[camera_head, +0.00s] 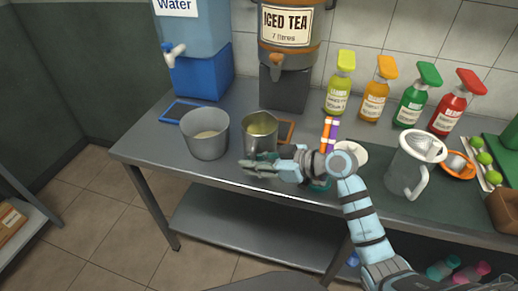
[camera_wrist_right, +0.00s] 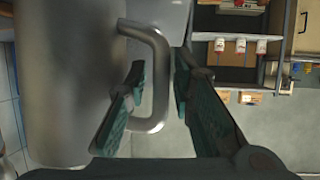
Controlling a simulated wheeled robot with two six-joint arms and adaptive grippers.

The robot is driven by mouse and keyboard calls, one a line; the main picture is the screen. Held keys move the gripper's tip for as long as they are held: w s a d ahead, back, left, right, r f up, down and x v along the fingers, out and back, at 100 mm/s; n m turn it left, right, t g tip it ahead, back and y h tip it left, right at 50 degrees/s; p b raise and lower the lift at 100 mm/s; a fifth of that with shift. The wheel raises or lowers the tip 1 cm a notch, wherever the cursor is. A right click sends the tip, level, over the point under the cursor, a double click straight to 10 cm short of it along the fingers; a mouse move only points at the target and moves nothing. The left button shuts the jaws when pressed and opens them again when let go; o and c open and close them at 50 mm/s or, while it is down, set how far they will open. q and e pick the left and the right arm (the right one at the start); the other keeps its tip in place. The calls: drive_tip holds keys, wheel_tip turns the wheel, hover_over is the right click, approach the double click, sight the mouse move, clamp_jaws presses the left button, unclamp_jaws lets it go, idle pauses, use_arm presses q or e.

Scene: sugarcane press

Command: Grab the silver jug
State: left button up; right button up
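The silver jug (camera_head: 262,128) stands on the metal counter, its inside yellowish. In the right wrist view the jug (camera_wrist_right: 65,80) fills the left side, and its handle (camera_wrist_right: 160,75) shows clearly. My right gripper (camera_head: 258,167) is at the jug's near side, pointing left, in front of its lower part. In the wrist view the right gripper (camera_wrist_right: 158,92) is open, with one finger on each side of the handle. A gap shows between the handle and the right finger; I cannot tell whether the left finger touches it. My left gripper is not in view.
A grey pot (camera_head: 206,140) stands close left of the jug. The iced tea dispenser (camera_head: 288,40) is behind it. A strainer-topped pitcher (camera_head: 408,170), several bottles (camera_head: 375,98) and an orange-purple box (camera_head: 330,133) are to the right. The counter's front edge (camera_head: 215,180) is near my gripper.

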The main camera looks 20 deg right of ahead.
drive_tip(key=shift+w+a, duration=0.15)
drive_tip(key=shift+a, duration=0.1)
drive_tip(key=shift+d, duration=0.1)
clamp_jaws()
drive_tip(key=shift+r, duration=0.1)
